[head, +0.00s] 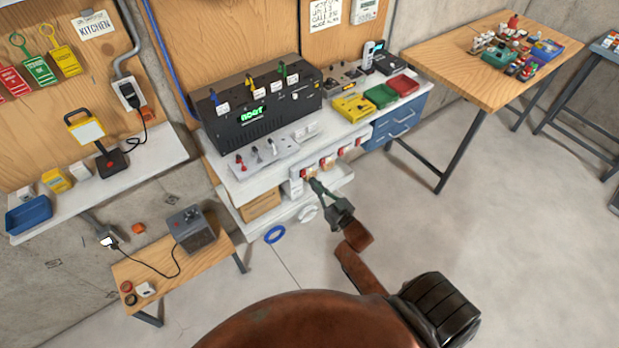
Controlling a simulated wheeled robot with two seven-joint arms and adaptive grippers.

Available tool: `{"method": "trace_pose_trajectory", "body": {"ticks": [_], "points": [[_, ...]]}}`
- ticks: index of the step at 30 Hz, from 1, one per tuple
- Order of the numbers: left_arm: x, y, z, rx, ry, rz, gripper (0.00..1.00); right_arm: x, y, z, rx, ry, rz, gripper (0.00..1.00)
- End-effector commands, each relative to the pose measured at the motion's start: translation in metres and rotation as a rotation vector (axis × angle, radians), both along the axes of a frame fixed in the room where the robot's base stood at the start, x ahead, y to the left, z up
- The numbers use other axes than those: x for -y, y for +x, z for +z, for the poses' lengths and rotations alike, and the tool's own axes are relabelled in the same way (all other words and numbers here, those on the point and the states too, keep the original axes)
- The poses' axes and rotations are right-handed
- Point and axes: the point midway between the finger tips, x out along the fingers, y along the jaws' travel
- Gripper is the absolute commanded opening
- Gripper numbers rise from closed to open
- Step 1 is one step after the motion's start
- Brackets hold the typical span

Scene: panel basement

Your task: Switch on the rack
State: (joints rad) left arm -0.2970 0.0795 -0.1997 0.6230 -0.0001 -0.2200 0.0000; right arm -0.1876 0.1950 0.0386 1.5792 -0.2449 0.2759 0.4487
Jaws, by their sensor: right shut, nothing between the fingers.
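The black rack unit (262,112) stands on the white bench, with a lit green display (252,113) on its front and several coloured levers along its top. A white strip under the bench's front edge carries several red switches (327,163). My right gripper (313,183) is shut and empty, its tips close to the leftmost red switch (307,174). I cannot tell whether the tips touch it, and they partly cover that area. The positions of the switches are too small to read. My left gripper is not in view.
A grey panel with small levers (265,154) lies before the rack. Yellow, green and red trays (381,96) sit to its right, above blue drawers (397,124). A low wooden table with a grey box (191,230) stands at left.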

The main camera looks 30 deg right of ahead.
Motion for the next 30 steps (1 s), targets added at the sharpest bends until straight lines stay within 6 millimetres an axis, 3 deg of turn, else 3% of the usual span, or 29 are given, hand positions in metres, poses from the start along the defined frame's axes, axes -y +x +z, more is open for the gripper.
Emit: {"method": "trace_pose_trajectory", "body": {"ticks": [3, 12, 18, 30], "points": [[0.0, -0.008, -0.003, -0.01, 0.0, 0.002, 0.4, 0.0, -0.03, 0.0, -0.005, -0.001, 0.002, 0.0], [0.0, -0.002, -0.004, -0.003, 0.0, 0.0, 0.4, -0.003, -0.076, 0.008, -0.002, -0.001, 0.011, 0.0], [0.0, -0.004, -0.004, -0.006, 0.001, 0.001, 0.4, -0.001, -0.086, 0.01, -0.001, -0.001, 0.009, 0.0], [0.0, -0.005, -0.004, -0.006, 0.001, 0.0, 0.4, 0.0, -0.087, 0.01, -0.002, -0.001, 0.007, 0.0]]}}
